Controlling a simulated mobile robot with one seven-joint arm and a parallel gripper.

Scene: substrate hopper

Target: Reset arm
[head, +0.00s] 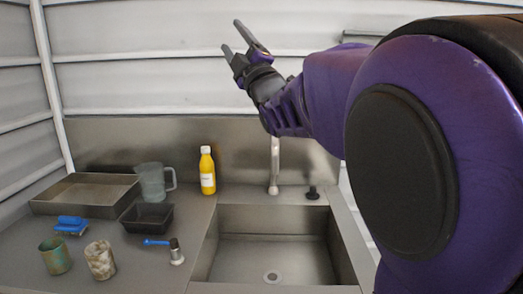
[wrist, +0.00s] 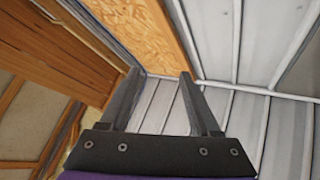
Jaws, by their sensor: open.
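My gripper (head: 240,44) is raised high in front of the corrugated wall, above the sink and counter in the head view. Its two dark fingers point up and to the left. In the wrist view my gripper (wrist: 160,85) shows its fingers spread apart with nothing between them. It touches none of the objects. My purple arm reaches in from the right and fills much of that side of the head view.
Below are a steel counter (head: 190,262) and a sink (head: 255,252) with a tap (head: 274,165). A yellow bottle (head: 207,172), clear jug (head: 151,183), metal tray (head: 85,187), black tub (head: 147,216), blue brush (head: 70,224), two cups (head: 100,260) and a blue-handled tool (head: 176,252) stand left.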

